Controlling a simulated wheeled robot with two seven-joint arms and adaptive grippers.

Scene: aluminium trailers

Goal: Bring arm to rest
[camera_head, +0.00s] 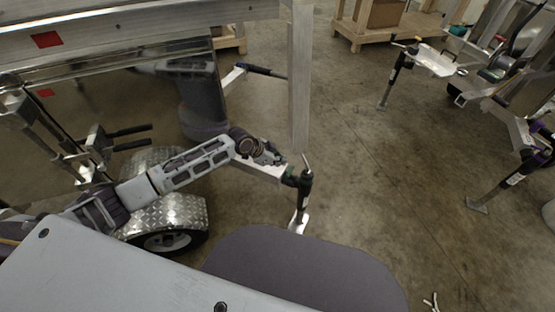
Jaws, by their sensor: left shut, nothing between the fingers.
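My left arm (195,165) comes in from the left and reaches out over a trailer's wheel fender. My left gripper (272,157) is at its far end, small and dark, shut with nothing held. It is close to the top of a dark jack stand (303,192) and the light metal bar (258,171) leading to it. I cannot tell whether the gripper touches either one. My right gripper is out of view.
An aluminium trailer frame (150,25) and its upright post (300,80) stand ahead on the left. A diamond-plate fender (170,213) with a wheel lies below my arm. More trailer parts with jacks (495,185) stand at right. The concrete floor (390,170) between is clear.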

